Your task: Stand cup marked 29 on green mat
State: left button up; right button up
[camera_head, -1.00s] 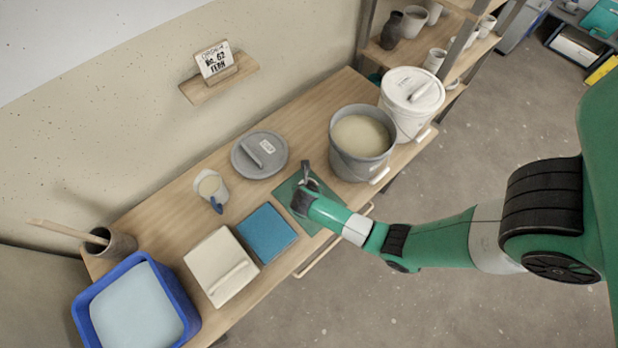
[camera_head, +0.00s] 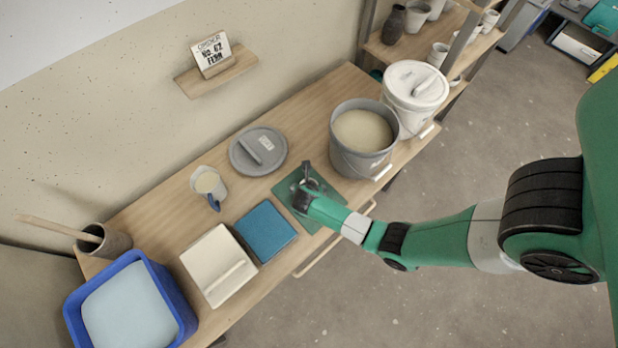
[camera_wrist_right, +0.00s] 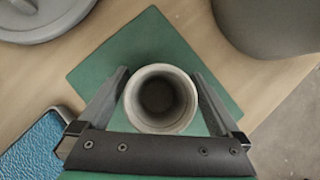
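A pale grey cup (camera_wrist_right: 160,98) stands upright over the green mat (camera_wrist_right: 105,60) in the right wrist view, its round mouth facing the camera. In the head view the cup is mostly hidden by my gripper, and the mat (camera_head: 326,190) shows around it. My right gripper (camera_head: 308,180) is low over the mat. In the right wrist view its fingers (camera_wrist_right: 160,72) flank the cup, with narrow gaps on both sides, so it looks open around it. No number shows on the cup. My left gripper is not in view.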

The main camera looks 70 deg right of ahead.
jog(key=shift+r, duration=0.2)
jog(key=p+v, duration=0.6)
jog(key=v, duration=0.6)
